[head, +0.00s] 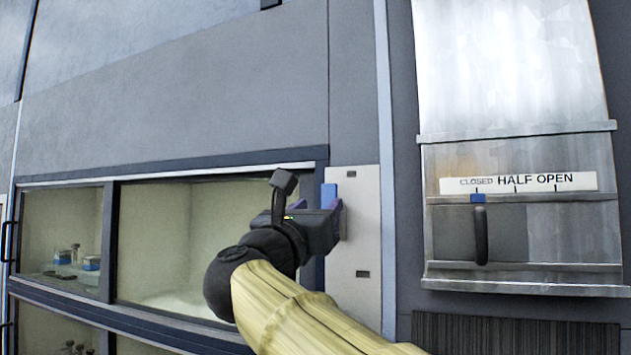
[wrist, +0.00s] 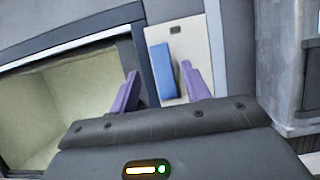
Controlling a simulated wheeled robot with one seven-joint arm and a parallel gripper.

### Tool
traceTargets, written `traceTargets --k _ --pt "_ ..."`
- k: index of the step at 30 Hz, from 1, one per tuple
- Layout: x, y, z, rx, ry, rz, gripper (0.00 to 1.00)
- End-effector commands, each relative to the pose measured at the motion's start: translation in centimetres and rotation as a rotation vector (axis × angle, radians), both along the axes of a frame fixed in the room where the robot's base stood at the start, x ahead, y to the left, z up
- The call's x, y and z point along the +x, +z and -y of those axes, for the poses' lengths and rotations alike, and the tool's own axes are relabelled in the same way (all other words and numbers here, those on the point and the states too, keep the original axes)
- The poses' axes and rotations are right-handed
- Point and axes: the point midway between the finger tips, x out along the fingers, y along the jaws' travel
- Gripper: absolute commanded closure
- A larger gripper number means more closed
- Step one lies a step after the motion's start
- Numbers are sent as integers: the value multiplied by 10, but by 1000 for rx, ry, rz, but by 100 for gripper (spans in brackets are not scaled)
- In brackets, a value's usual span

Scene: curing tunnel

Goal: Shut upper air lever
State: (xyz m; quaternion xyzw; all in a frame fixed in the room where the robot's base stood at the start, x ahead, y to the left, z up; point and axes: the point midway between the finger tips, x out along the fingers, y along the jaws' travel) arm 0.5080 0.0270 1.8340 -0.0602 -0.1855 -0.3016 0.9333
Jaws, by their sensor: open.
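A blue lever (head: 329,192) stands on a pale wall plate (head: 353,240) to the right of the glazed window. In the wrist view the blue lever (wrist: 161,70) is nearly upright in the picture, tilted slightly. My gripper (head: 333,209) is at the plate, partly hiding the lever's lower part in the head view. In the wrist view my gripper (wrist: 159,72) is open, with its purple fingers on either side of the lever. The right finger is close to the lever; I cannot tell whether they touch.
A metal duct (head: 520,240) on the right carries a slider with a dark handle (head: 481,237) and a blue tab under "CLOSED" on its label (head: 520,182). The glazed window (head: 165,245) lies left of my gripper, with small items behind its left pane.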

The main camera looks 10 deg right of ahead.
Motion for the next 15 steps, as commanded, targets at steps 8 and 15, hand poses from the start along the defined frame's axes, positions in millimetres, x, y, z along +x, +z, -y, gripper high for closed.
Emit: traceTargets --k 8,15 --pt "33 21 26 -1 -5 -1 53" --pt "48 25 37 0 -4 0 53"
